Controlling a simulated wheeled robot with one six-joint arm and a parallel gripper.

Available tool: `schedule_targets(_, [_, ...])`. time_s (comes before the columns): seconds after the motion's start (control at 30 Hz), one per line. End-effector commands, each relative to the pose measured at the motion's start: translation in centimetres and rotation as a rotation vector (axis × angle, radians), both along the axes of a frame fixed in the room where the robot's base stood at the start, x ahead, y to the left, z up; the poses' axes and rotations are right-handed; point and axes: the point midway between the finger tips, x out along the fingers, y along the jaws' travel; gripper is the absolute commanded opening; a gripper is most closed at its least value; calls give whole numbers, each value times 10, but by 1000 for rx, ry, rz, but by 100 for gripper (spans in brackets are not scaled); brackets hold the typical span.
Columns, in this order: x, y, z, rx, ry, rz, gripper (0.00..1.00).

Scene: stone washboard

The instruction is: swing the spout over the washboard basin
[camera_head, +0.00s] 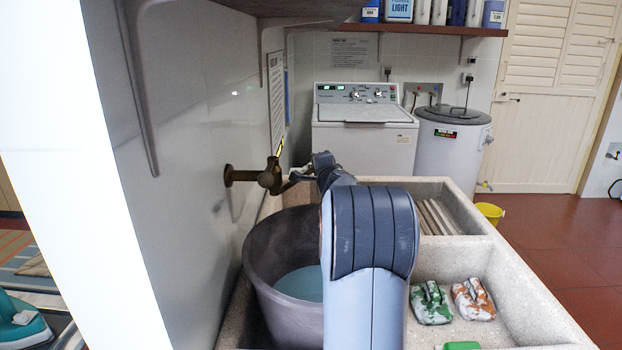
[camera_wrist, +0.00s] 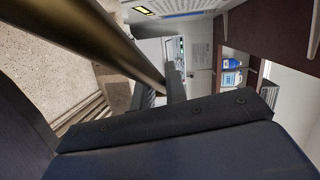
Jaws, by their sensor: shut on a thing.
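The brass wall tap (camera_head: 268,178) sticks out from the left wall, and its spout (camera_head: 288,185) reaches right to my gripper (camera_head: 305,174). In the wrist view the spout is a brass tube (camera_wrist: 105,40) crossing the upper left, close against my gripper (camera_wrist: 165,95). My gripper is shut on the spout; the exact contact is partly hidden. The washboard basin (camera_head: 470,209) is the stone trough with a ribbed slope (camera_head: 434,217), right of the tap and beyond my arm. Its ribs also show in the wrist view (camera_wrist: 82,116).
A grey tub (camera_head: 262,262) with bluish water stands below the tap, partly hidden by my arm. A shelf bracket (camera_head: 140,90) hangs at upper left. A washing machine (camera_head: 362,145) stands at the back.

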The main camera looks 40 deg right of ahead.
Motion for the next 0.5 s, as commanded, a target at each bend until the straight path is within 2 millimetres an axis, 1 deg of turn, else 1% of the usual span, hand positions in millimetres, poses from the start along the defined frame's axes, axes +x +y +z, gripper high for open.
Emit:
schedule_targets(0.03, [-3, -1, -4, -1, -2, -13, 0])
schedule_targets(0.2, [-8, -3, -2, 1, -2, -41, 0])
schedule_targets(0.5, [-8, -3, 0, 0, -1, -44, 0])
